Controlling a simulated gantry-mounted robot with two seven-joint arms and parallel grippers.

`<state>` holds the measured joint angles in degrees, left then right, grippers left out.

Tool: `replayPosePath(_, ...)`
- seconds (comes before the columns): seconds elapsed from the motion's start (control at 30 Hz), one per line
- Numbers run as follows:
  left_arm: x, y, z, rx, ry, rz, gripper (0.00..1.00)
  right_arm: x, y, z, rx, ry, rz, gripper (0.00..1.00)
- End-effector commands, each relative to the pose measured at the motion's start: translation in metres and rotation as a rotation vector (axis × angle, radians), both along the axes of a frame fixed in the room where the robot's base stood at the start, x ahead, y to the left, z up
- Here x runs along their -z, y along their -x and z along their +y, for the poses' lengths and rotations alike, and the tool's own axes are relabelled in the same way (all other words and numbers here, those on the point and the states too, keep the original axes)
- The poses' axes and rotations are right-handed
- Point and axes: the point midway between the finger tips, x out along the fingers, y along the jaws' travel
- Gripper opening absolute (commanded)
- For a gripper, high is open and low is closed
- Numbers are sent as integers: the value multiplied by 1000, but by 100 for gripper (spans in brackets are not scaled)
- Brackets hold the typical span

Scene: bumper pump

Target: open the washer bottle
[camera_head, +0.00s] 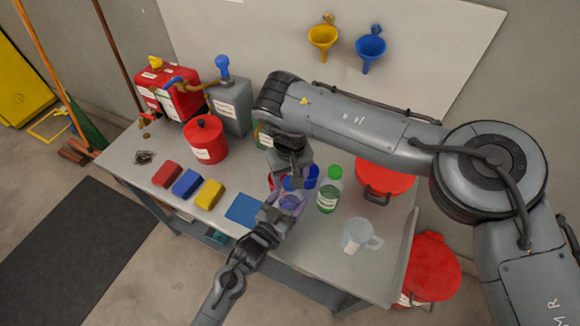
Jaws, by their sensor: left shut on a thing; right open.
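A translucent bluish-purple bottle (291,202), which looks like the washer bottle, stands at the middle front of the table. Its blue cap (288,184) is partly hidden by my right gripper. My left gripper (280,205) comes in from below and is shut on the bottle's body. My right gripper (296,178) points down from above. It is open, with its fingers at the cap; whether they touch it I cannot tell.
A green-capped bottle (328,190) stands close on the right, with a blue item (312,176) behind. A clear jug (358,236) stands near the right front. Red, blue and yellow sponges (209,194) and a blue cloth (243,209) lie left. A red can (205,140) stands behind them.

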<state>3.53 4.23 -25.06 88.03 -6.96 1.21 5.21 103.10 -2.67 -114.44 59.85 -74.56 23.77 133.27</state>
Motion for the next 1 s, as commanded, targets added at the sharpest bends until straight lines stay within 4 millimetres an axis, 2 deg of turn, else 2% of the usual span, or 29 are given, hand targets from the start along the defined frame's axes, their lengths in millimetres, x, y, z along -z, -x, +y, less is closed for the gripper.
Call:
replayPosePath(0.2, 0, 0, 0, 0, -1, 1, 0, 11, 0, 0, -1, 0, 0, 64)
replayPosePath(0.47, 1, 0, 0, 0, -1, 1, 0, 12, 0, 0, -1, 0, 0, 64)
replayPosePath(0.83, 1, 0, 0, 0, -1, 1, 0, 11, 0, 0, -1, 0, 0, 9)
replayPosePath(0.87, 1, 0, 0, 0, -1, 1, 0, 11, 0, 0, -1, 0, 0, 6)
replayPosePath(1.0, 1, 0, 0, 0, -1, 1, 0, 11, 0, 0, -46, 0, 0, 5)
